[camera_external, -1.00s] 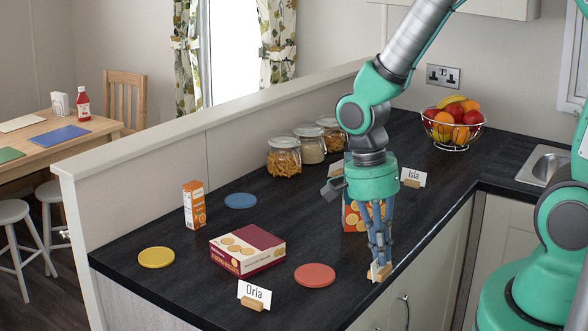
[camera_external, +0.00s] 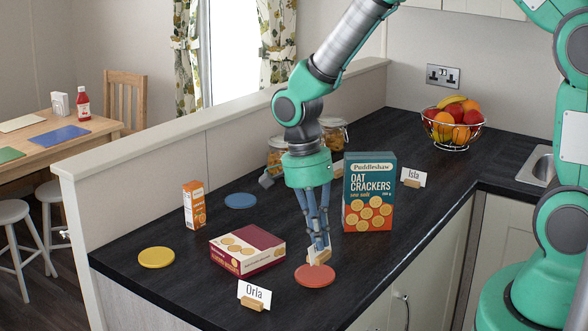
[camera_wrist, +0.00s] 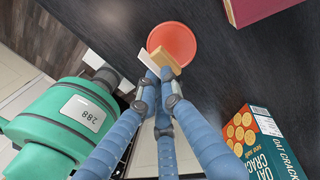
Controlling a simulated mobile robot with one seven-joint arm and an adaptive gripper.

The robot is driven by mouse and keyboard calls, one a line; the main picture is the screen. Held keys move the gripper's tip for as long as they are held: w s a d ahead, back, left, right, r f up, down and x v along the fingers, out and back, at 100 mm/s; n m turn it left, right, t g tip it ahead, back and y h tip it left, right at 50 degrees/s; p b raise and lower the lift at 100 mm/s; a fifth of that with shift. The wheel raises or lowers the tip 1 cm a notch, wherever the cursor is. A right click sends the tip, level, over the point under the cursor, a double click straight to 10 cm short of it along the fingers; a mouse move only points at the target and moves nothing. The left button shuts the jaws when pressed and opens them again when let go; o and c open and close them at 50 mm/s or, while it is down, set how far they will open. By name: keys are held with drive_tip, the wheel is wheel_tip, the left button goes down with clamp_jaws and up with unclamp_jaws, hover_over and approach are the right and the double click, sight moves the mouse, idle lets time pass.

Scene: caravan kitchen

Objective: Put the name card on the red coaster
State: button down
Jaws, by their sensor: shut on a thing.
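My gripper (camera_external: 319,249) is shut on a name card (camera_external: 321,257) with a wooden foot. It holds the card at the back edge of the red coaster (camera_external: 316,277), over it in the outside view. In the wrist view, the gripper (camera_wrist: 160,78) holds the card's wooden foot (camera_wrist: 167,65) and white card (camera_wrist: 147,58) over the lower part of the red coaster (camera_wrist: 178,40). The writing on this card is not readable. I cannot tell whether the card touches the coaster.
A cracker box (camera_external: 369,192) stands right of my gripper, and a flat biscuit box (camera_external: 247,249) lies left. The Orla card (camera_external: 254,294) stands at the front and the Isla card (camera_external: 413,178) at the back. Yellow (camera_external: 156,257) and blue (camera_external: 240,201) coasters lie left.

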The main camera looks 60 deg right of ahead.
sight(315, 250)
drive_tip(key=shift+w, duration=0.5)
drive_tip(key=shift+w+x, duration=0.2)
drive_tip(key=shift+x, duration=0.7)
drive_tip(key=shift+w+x, duration=0.15)
drive_tip(key=shift+x, duration=0.7)
drive_tip(key=shift+f+b, duration=0.2)
drive_tip(key=shift+b, duration=0.1)
drive_tip(key=c, duration=1.9)
unclamp_jaws()
drive_tip(key=p+v, duration=0.1)
drive_tip(key=v, duration=1.1)
drive_tip(key=shift+r, duration=0.15)
